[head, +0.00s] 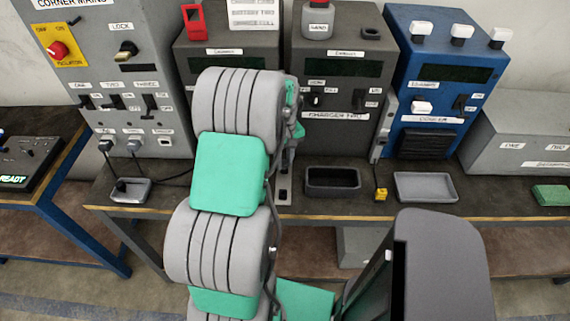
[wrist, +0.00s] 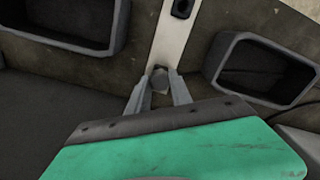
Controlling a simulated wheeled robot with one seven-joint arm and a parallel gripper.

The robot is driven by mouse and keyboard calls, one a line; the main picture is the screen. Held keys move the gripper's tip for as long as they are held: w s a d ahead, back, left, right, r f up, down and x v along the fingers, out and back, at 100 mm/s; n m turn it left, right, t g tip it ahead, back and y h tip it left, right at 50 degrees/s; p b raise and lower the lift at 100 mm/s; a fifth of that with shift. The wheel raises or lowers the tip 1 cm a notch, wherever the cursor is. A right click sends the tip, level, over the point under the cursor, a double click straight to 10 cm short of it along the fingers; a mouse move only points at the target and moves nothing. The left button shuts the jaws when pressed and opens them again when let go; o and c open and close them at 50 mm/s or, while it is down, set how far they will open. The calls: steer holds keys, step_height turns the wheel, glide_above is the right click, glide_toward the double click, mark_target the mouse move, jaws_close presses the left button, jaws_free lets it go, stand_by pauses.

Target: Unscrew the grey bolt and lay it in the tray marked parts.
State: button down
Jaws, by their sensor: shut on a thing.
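The grey bolt (wrist: 160,79) shows in the wrist view at the lower end of a pale metal strip (wrist: 172,40). My gripper (wrist: 160,88) has its two fingers closed on either side of the bolt. I cannot tell whether the bolt still sits in the strip or is clear of it. In the head view my arm hides the gripper and the bolt. A dark tray (head: 333,190) and a light grey tray (head: 427,200) stand on the bench to the right of the arm. I cannot read the word parts on either.
In the wrist view, open containers flank the strip, one at left (wrist: 60,37) and one at right (wrist: 222,62). A small tray (head: 131,196) stands at the bench's left. Chargers and a blue cabinet (head: 440,80) line the back.

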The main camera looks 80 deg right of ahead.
steer(key=n, duration=1.2)
steer(key=shift+n, duration=1.4)
